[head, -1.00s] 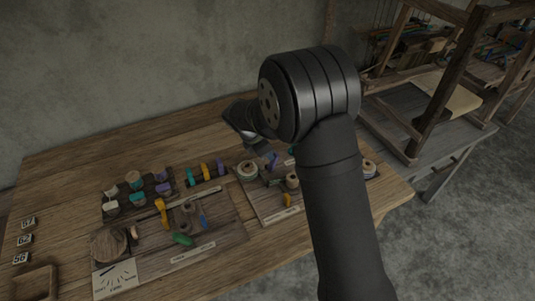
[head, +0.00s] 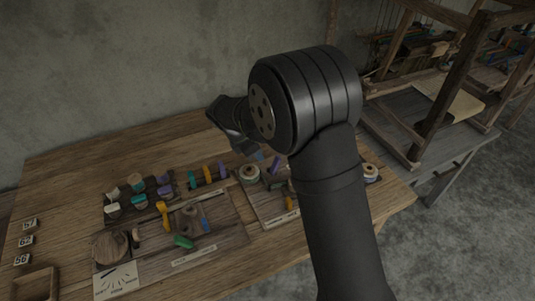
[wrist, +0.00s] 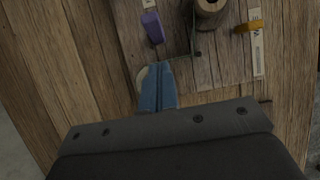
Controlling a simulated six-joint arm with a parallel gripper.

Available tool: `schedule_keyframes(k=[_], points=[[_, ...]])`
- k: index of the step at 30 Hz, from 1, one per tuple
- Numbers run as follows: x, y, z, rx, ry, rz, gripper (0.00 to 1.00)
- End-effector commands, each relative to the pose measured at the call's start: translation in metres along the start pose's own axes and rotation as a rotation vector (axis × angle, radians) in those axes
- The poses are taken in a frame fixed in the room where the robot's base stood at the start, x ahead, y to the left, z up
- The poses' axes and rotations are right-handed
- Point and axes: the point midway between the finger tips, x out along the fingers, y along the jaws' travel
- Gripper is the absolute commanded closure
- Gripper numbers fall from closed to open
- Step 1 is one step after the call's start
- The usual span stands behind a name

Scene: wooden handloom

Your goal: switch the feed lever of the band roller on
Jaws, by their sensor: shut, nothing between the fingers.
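My gripper (head: 259,155) is above the right-hand board (head: 259,208) in the head view. In the wrist view its blue fingers (wrist: 157,88) are together and empty. A purple-handled lever (head: 275,165) stands on that board. It also shows in the wrist view (wrist: 152,27), just beyond the fingertips, with no clear contact. A yellow handle (wrist: 248,27) lies to the right there, beside a pale label strip (wrist: 257,50). I cannot read the labels, so I cannot tell which handle is the band roller's feed lever. My arm hides part of the board in the head view.
A brown spool (wrist: 208,8) stands between the purple and yellow handles. A pale spool (head: 249,174) stands near my gripper. The left board (head: 225,236) carries yellow, green and blue handles. Bare table lies at the back left.

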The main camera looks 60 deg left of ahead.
Motion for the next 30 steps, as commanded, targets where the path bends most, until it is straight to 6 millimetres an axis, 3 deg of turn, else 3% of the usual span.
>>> schedule_keyframes(k=[1,6,12,18,30], points=[[-0.016,0.002,0.002,0.003,0.0,0.008,1.0],[-0.053,0.001,0.002,0.003,0.0,0.006,1.0],[-0.082,0.001,0.002,0.004,0.001,0.004,1.0],[-0.091,0.0,0.002,0.003,0.001,0.002,1.0],[-0.091,0.0,0.002,0.003,0.001,0.002,1.0]])
